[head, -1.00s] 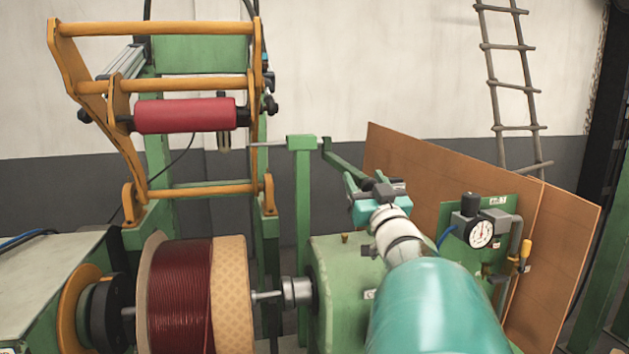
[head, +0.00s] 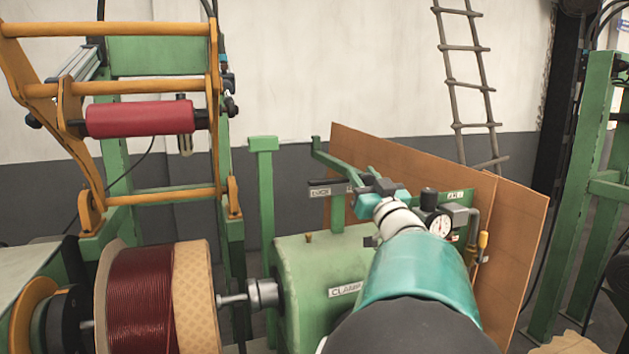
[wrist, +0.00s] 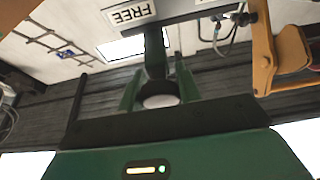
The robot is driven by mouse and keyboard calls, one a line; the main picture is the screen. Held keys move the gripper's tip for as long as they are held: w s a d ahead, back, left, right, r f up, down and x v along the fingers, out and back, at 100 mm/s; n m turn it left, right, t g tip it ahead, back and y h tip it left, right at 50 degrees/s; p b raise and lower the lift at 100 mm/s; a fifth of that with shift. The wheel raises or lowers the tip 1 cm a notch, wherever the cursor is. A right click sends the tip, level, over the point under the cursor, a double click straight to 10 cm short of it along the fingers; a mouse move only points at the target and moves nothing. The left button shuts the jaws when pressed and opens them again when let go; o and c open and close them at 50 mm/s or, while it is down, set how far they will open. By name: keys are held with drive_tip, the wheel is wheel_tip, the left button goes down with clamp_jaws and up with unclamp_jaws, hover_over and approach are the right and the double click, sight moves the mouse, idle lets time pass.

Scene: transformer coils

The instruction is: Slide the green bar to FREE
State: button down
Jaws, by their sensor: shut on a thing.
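The green bar (head: 335,161) runs slantwise from an upper left end down to my gripper (head: 376,186), at the middle of the head view. In the wrist view the green bar (wrist: 155,52) stands between the two fingers of my gripper (wrist: 158,78), which is shut on it. A white label reading FREE (wrist: 130,14) shows upside down in the wrist view, close beside the far part of the bar. In the head view a small lettered plate (head: 321,191) sits left of the gripper; its word is too small to read surely. The gripper hides the bar's near end.
A green housing with a CLAMP label (head: 345,290) lies below my arm. A pressure gauge (head: 438,224) and brown board (head: 500,215) stand to the right. A green post (head: 263,190) and the wound coil (head: 140,300) are at the left.

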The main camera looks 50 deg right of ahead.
drive_tip(key=shift+s+d+r, duration=0.15)
drive_tip(key=shift+s+d, duration=0.45)
drive_tip(key=shift+d, duration=0.15)
drive_tip(key=c, duration=1)
unclamp_jaws()
drive_tip(key=shift+s+d, duration=0.15)
drive_tip(key=shift+w, duration=0.25)
drive_tip(key=v, duration=1.4)
